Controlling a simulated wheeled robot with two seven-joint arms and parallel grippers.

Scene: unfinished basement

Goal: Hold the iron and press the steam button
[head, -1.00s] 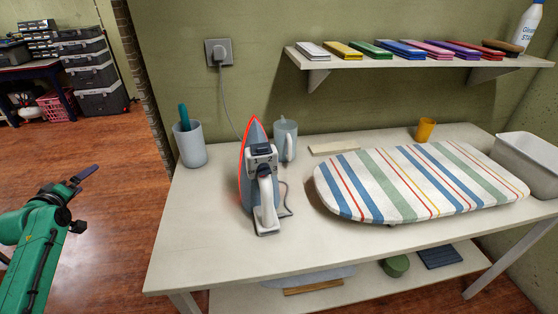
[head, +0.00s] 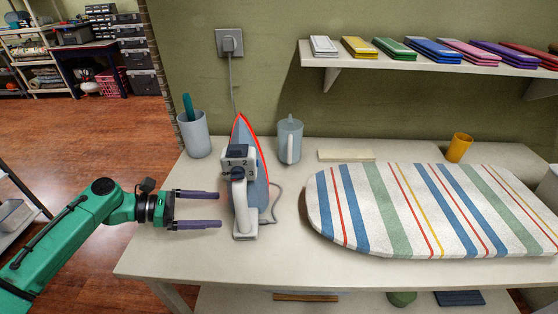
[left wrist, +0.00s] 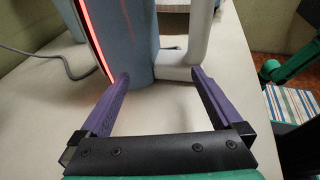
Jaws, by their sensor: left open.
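The iron (head: 263,185) stands upright on its heel on the white table, with a blue-grey body, a white handle and a red glowing edge around its soleplate. A panel (head: 238,157) with dark parts marked 1, 2 and 3 faces me at its handle; I cannot tell which is the steam button. My left gripper (head: 219,210) is open and empty, just left of the handle, its purple fingers pointing at it. In the left wrist view, the iron's body (left wrist: 140,45) and white handle (left wrist: 198,35) are just beyond the open fingertips (left wrist: 160,75). My right gripper is not in view.
A striped ironing board (head: 408,215) lies right of the iron. A grey jug (head: 290,142) and a cup with a teal item (head: 195,138) stand behind. A cord runs up to the wall socket (head: 229,43). The table's front left (head: 165,255) is clear.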

